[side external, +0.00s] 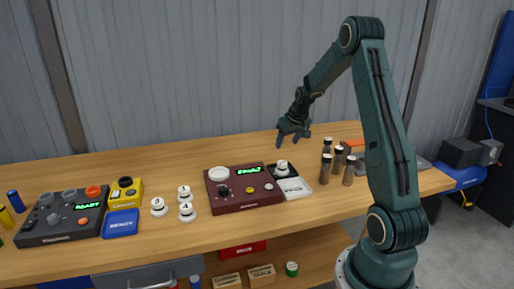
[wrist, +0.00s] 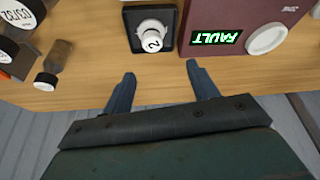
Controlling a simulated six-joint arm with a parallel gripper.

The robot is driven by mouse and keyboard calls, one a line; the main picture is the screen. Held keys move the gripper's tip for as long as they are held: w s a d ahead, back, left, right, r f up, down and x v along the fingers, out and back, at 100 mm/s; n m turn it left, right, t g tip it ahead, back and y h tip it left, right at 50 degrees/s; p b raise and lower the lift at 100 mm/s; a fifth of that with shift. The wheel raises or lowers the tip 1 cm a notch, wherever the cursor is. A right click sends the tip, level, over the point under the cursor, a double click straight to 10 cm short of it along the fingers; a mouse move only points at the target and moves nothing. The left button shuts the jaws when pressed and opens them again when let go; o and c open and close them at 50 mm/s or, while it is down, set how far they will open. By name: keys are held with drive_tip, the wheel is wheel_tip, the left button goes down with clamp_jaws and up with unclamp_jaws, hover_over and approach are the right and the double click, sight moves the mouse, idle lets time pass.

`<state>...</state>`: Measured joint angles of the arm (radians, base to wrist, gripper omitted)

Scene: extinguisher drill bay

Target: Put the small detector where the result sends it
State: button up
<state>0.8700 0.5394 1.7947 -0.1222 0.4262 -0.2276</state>
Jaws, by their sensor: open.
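A small white detector marked 2 (wrist: 152,38) sits in a black square tray (wrist: 170,12); the detector also shows in the side view (side external: 282,169). Beside it is a maroon tester (side external: 240,199) with a green display (wrist: 215,39) that reads FAULT. Other white detectors stand to the tester's left, with marks that include 3 (side external: 159,207), 1 (side external: 184,193) and 4 (side external: 187,212). My gripper (wrist: 160,80) is open and empty, above the bench behind the black tray. In the side view my gripper (side external: 292,140) is clear of the detector. A pale, labelled tray (side external: 299,189) lies in front of the black one.
Several dark-capped bottles (side external: 326,169) stand right of the trays, near my arm. At left are a dark READY unit (side external: 62,220), a yellow device (side external: 127,188) and a blue READY tray (side external: 122,224). Labelled wooden boxes (side external: 262,275) sit on the lower shelf. The rear bench is mostly clear.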

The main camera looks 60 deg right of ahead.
drive_tip(key=s+a+r+n, duration=0.1)
drive_tip(key=a+r+n, duration=0.1)
drive_tip(key=a+r, duration=0.7)
drive_tip(key=s+a+r+n, duration=0.1)
drive_tip(key=a+r, duration=0.4)
drive_tip(key=a, duration=0.9)
drive_tip(key=s+a+r+n+t+y, duration=0.1)
drive_tip(key=s+a+r+n+y, duration=0.1)
drive_tip(key=s+a, duration=1.3)
drive_tip(key=shift+s+a+r+n+t+y, duration=0.2)
drive_tip(key=shift+s+a+n+t+y, duration=0.15)
drive_tip(key=shift+s+n, duration=0.5)
